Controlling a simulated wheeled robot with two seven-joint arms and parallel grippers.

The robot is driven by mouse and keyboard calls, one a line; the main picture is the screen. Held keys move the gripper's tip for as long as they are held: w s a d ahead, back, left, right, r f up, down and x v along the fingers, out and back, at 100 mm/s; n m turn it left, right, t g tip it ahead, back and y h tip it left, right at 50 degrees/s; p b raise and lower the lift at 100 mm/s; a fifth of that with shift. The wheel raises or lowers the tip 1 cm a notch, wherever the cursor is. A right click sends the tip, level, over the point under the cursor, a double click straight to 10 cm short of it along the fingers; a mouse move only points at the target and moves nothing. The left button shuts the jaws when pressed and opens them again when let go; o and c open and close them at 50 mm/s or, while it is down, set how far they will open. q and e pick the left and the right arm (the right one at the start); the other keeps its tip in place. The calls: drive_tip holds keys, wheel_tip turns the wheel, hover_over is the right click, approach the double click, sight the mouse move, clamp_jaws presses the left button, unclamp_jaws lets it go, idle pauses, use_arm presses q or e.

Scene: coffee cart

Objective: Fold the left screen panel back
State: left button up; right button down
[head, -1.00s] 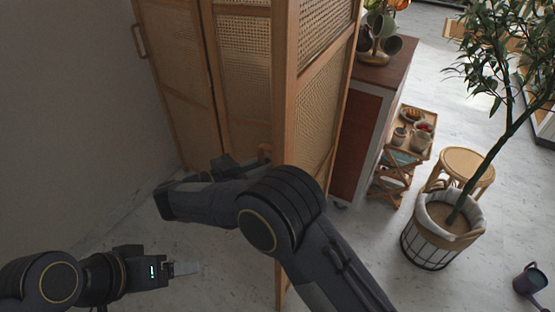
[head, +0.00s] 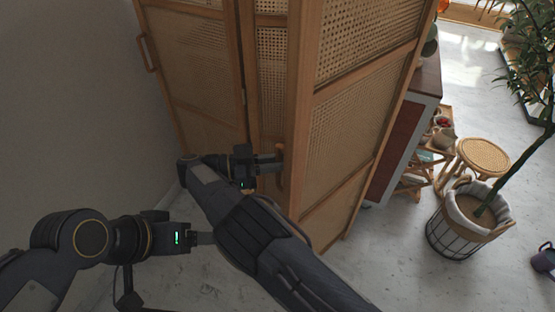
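The folding screen has wooden frames and woven cane. Its left panel (head: 190,75) stands by the wall and carries a wooden handle (head: 147,52). A narrow-looking middle panel (head: 272,75) meets it at an angle. The right panel (head: 362,120) swings out toward the right. A second wooden handle (head: 281,178) is on the upright near the middle. My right gripper (head: 279,163) has its fingertips at this second handle; whether they close on it is unclear. My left gripper (head: 212,238) is low at the left, apart from the screen, with its finger gap not visible.
A plain wall (head: 70,110) runs along the left. A red-brown cabinet (head: 400,150), a small wooden cart (head: 432,160), a round stool (head: 484,156) and a potted tree in a basket (head: 455,235) stand at the right. A dark watering can (head: 545,258) is on the floor.

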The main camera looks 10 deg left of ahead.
drive_tip(key=shift+w+r, duration=0.1)
drive_tip(key=shift+w, duration=0.2)
drive_tip(key=c, duration=1.5)
unclamp_jaws()
drive_tip(key=shift+w+d, duration=0.1)
drive_tip(key=shift+d, duration=0.1)
drive_tip(key=shift+a, duration=0.15)
